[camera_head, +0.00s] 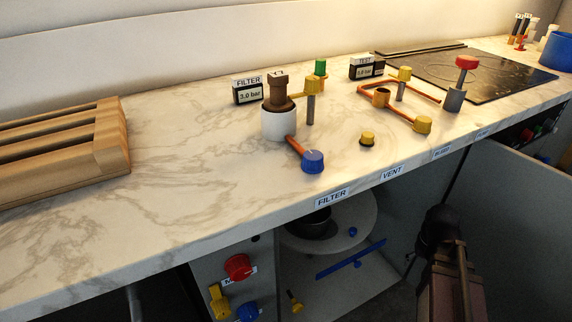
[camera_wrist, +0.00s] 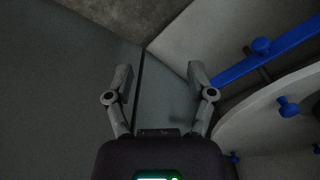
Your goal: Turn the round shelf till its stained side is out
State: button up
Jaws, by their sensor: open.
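The round shelf (camera_head: 345,215) is a pale disc inside the open cabinet under the counter, partly hidden by the counter edge. A dark pot (camera_head: 310,223) stands on its left part and a small blue knob (camera_head: 352,231) is on its right part. In the wrist view the shelf's curved rim (camera_wrist: 245,122) shows at the right, with a blue knob (camera_wrist: 288,106) on it. My gripper (camera_wrist: 160,76) is open and empty, left of the shelf rim and apart from it. I cannot make out a stain on the visible part of the shelf.
A blue bar (camera_head: 335,265) lies below the shelf; it also shows in the wrist view (camera_wrist: 235,72), close to my right finger. Grey cabinet walls bound the space. Red (camera_head: 237,267), yellow and blue knobs sit left of the opening. The marble counter (camera_head: 200,150) overhangs it.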

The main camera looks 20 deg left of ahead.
jog(key=w+a+r+n+p, duration=0.1)
jog(key=w+a+n, duration=0.3)
jog(key=w+a, duration=0.3)
jog(key=w+a+r+n+p, duration=0.1)
jog(key=w+a+n, duration=0.3)
jog(key=w+a, duration=0.2)
jog(key=w+a+r+n+p, duration=0.1)
jog(key=w+a+r+n, duration=0.1)
jog(key=w+a+n, duration=0.2)
jog(key=shift+w+a+p, duration=0.2)
jog(key=shift+w+a, duration=0.75)
jog(key=shift+a, duration=0.3)
jog(key=shift+w+a+p, duration=0.2)
jog(key=shift+w+a, duration=0.7)
jog(key=shift+a, duration=0.35)
jog(key=w+a+r+n+p, duration=0.1)
jog(key=a+n, duration=0.3)
jog(key=a, duration=0.5)
jog(key=w+a+r+n+p, duration=0.1)
jog(key=w+a+n, duration=0.3)
jog(key=a, duration=0.6)
jog(key=w+a+r+n+p, duration=0.1)
jog(key=w+a+n, duration=0.2)
jog(key=a, duration=0.6)
jog(key=shift+w+a+n, duration=0.25)
jog(key=shift+a+n, duration=0.15)
jog(key=shift+f, duration=0.1)
jog(key=shift+f+b, duration=3.6)
jog(key=shift+b, duration=0.15)
